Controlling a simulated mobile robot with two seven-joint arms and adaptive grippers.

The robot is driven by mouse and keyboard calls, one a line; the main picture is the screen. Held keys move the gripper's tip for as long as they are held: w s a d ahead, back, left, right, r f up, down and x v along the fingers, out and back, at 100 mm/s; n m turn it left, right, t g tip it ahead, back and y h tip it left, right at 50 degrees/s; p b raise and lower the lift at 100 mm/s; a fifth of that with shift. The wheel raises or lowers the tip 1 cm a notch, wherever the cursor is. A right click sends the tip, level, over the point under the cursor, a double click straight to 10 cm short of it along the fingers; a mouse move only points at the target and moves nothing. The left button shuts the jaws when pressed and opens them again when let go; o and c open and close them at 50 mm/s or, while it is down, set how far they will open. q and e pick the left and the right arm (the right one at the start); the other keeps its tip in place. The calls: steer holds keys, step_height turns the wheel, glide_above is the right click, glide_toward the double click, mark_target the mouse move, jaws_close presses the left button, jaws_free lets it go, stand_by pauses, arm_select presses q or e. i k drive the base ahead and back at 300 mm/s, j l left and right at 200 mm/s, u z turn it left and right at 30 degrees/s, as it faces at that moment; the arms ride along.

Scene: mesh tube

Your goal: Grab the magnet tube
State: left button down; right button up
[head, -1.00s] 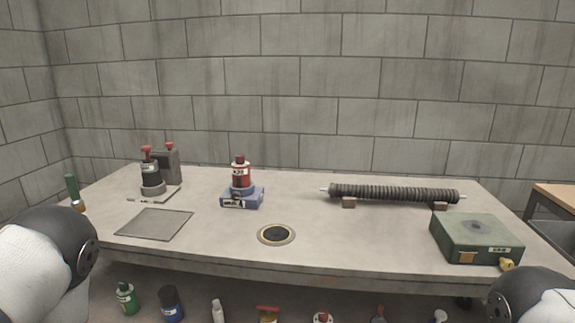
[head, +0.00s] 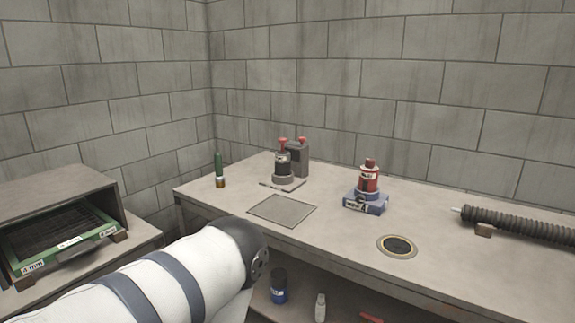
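I cannot tell for certain which thing is the magnet tube. A long dark ribbed tube (head: 522,225) with a pale rod end lies at the right of the table (head: 330,235), cut off by the picture edge. It rests on a small brown block (head: 483,231). A slim green tube (head: 219,166) with a copper-coloured base stands upright at the table's far left corner. My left arm shows at the bottom centre, but its gripper is out of view. My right gripper is also out of view.
A black red-topped device (head: 284,168) and a red device on a blue base (head: 368,186) stand on the table. A flat grey plate (head: 282,210) and a round dark inset (head: 397,246) lie nearer the front. A cabinet with a green-framed tray (head: 62,243) stands left.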

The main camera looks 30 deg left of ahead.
mark_target(283, 163)
steer(key=i+j, duration=0.1)
steer(key=j, duration=0.75)
steer(key=i+j, duration=0.15)
steer(key=j, duration=0.25)
steer(key=z, duration=0.05)
